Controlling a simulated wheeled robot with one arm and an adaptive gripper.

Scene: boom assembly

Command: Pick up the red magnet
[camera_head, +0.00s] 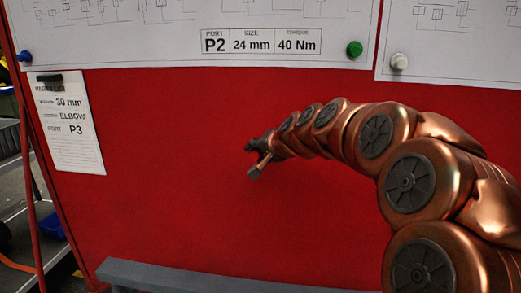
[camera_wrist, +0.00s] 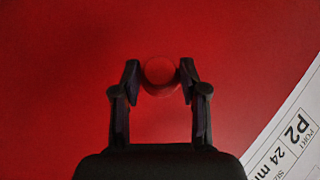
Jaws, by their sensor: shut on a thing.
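The red magnet (camera_wrist: 159,74) is a small round disc, nearly the same colour as the red board behind it. In the wrist view it sits between the two fingertips of my gripper (camera_wrist: 159,70), which are shut on it. In the head view my gripper (camera_head: 256,160) is small and dark at the end of the copper arm, in front of the red board (camera_head: 180,170). I cannot make out the magnet there. I cannot tell whether the magnet still touches the board.
Large white sheets (camera_head: 190,30) hang along the top of the board, with a blue magnet (camera_head: 25,56), a green magnet (camera_head: 354,48) and a white magnet (camera_head: 399,61). A smaller note (camera_head: 70,120) hangs at left. A grey ledge (camera_head: 190,276) runs along the bottom.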

